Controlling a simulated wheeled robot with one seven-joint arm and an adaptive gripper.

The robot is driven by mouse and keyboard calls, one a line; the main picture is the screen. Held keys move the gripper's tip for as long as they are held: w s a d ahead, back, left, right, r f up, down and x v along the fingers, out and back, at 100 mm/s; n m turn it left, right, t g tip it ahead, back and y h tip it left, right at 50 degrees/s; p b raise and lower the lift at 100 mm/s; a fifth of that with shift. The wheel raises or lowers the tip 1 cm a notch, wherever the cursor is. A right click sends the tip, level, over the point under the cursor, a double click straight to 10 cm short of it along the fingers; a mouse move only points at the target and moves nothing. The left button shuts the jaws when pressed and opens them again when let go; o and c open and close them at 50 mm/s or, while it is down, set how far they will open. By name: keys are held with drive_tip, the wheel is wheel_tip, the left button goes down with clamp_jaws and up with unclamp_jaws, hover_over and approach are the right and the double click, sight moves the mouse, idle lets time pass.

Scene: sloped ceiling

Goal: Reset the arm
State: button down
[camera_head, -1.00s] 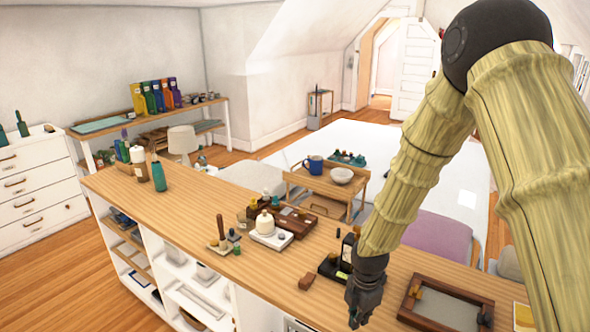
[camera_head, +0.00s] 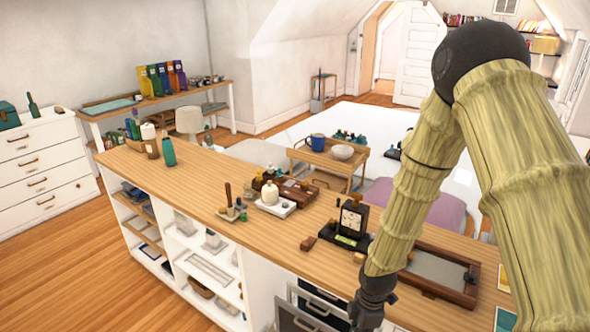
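My gripper (camera_head: 368,318) hangs at the lower end of my bamboo-textured arm, pointing down in front of the wooden counter's (camera_head: 205,172) near edge. Its fingers are small, dark and partly cut off by the bottom of the picture, so I cannot tell whether they are open or shut. No held object shows. A black clock-like item (camera_head: 352,218) on a dark base stands on the counter just behind my arm. A wooden tray (camera_head: 437,270) with a grey inside lies to the right, partly hidden by my arm.
Open shelves (camera_head: 205,250) and drawers (camera_head: 318,305) face me below. Wooden floor (camera_head: 75,255) is clear at the left.

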drive_tip(key=s+d+f+m+b, duration=0.2)
drive_tip(key=s+f+m, duration=0.7)
drive_tip(key=s, duration=0.5)
drive_tip(key=s+d+f+m+b, duration=0.2)
drive_tip(key=s+f+m, duration=0.7)
drive_tip(key=s, duration=0.5)
drive_tip(key=shift+s+d+m+h, duration=0.15)
drive_tip(key=shift+d+m+h, duration=0.25)
drive_tip(key=shift+d+m, duration=0.2)
drive_tip(key=shift+a+f, duration=0.1)
